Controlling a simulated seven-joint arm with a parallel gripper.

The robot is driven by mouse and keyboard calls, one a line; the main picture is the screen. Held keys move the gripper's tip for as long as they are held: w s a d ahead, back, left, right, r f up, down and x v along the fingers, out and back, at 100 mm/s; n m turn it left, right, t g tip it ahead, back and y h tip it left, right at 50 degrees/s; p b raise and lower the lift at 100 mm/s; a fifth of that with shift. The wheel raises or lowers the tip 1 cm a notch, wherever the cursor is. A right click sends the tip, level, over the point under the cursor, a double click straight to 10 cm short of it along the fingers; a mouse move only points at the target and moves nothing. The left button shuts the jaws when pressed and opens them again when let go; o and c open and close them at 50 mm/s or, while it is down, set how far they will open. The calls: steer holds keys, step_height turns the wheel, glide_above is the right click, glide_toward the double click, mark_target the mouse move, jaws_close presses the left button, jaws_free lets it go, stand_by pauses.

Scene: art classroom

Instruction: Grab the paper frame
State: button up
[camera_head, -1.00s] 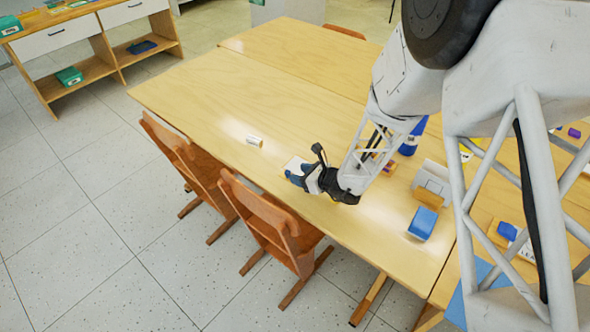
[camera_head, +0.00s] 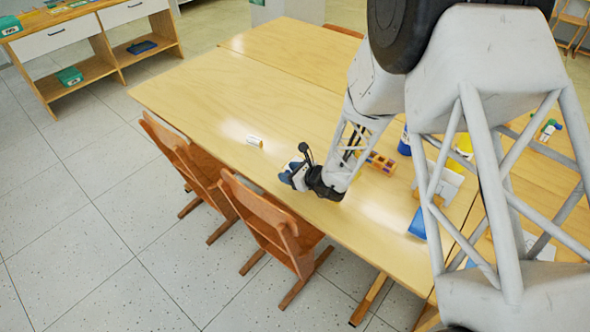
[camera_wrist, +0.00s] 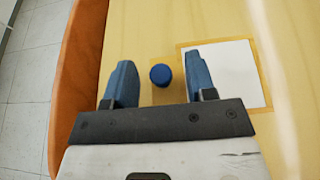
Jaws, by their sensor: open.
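The paper frame (camera_wrist: 230,75), a white sheet with a thin wood-coloured border, lies flat on the table to the right of my gripper in the wrist view. Its near left part is hidden behind the right finger. My gripper (camera_wrist: 159,64) is open, with its two blue fingers apart and no hold on the frame. A round blue cap-like thing (camera_wrist: 161,75) shows between the fingers; I cannot tell whether they touch it. In the head view my gripper (camera_head: 291,175) is low over the table near its front edge, and the frame is mostly hidden there.
A small white cylinder (camera_head: 254,141) lies left of my gripper. Wooden chairs (camera_head: 262,222) stand along the front edge. A colourful box (camera_head: 377,162), a blue bottle (camera_head: 404,142) and a blue box (camera_head: 418,223) are to the right. The table's left part (camera_head: 200,90) is clear.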

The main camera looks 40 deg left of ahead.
steer(key=shift+c, duration=0.5)
jaws_close()
steer(key=shift+r, duration=0.15)
steer(key=shift+r, duration=1.5)
steer(key=shift+s+d+r, duration=0.15)
steer(key=shift+d+r, duration=0.05)
steer(key=shift+d, duration=0.05)
steer(key=s+d+r, duration=0.1)
steer(key=s+d, duration=0.8)
steer(key=d, duration=0.3)
steer(key=shift+d+r, duration=0.2)
steer(key=shift+s, duration=0.1)
